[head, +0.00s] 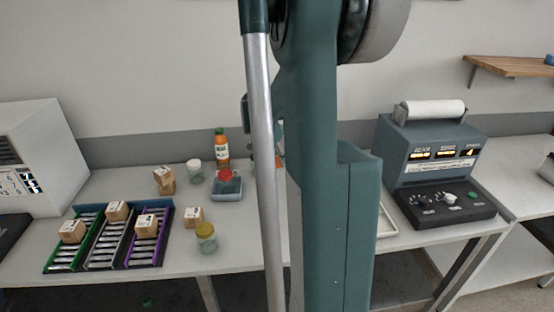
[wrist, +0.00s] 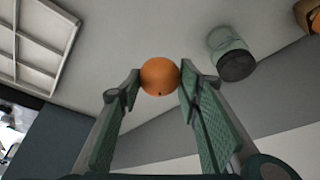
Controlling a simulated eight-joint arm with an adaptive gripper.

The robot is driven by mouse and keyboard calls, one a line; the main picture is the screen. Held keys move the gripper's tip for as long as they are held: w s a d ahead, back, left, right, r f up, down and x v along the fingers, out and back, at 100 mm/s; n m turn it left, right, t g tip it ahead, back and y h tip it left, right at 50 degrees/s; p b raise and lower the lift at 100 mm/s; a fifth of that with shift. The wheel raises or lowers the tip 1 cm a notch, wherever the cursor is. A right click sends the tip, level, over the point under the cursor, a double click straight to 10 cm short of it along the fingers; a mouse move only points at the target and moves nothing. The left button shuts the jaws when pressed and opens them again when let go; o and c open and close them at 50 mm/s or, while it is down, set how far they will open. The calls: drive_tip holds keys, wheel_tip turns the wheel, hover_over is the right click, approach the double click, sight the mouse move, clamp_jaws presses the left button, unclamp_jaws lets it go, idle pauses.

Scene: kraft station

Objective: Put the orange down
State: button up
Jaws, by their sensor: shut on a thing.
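The orange (wrist: 160,77) is a round orange fruit with a small dark spot, seen in the wrist view between the tips of my gripper (wrist: 160,82). The fingers are shut on it from both sides. Whether it touches the pale table top below cannot be told from this angle. In the head view my own arm covers the middle of the table; only a small orange-coloured bit shows at the arm's edge, and I cannot tell whether it is the fruit.
A jar (wrist: 230,52) lies to the right of the orange in the wrist view, and a white divided tray (wrist: 38,45) is at left. In the head view, a sorting rack with boxes (head: 110,258), a juice bottle (head: 221,147), a yellow-lidded jar (head: 206,238) and a scale machine (head: 432,150) stand on the table.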

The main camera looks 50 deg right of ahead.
drive_tip(key=shift+a, duration=0.1)
drive_tip(key=shift+w+a, duration=0.1)
drive_tip(key=shift+a, duration=0.55)
drive_tip(key=s+a+p, duration=0.2)
drive_tip(key=a+p, duration=0.2)
drive_tip(key=a, duration=1)
drive_tip(key=s+a+p, duration=0.2)
drive_tip(key=a+p, duration=0.2)
drive_tip(key=a, duration=1)
drive_tip(key=shift+s+r+n, duration=0.15)
drive_tip(key=shift+s+n, duration=0.1)
drive_tip(key=shift+n, duration=0.15)
drive_tip(key=shift+a, duration=0.1)
drive_tip(key=shift+f, duration=2.95)
drive_tip(key=shift+c, duration=0.2)
drive_tip(key=shift+f+b, duration=0.5)
drive_tip(key=shift+f, duration=1.55)
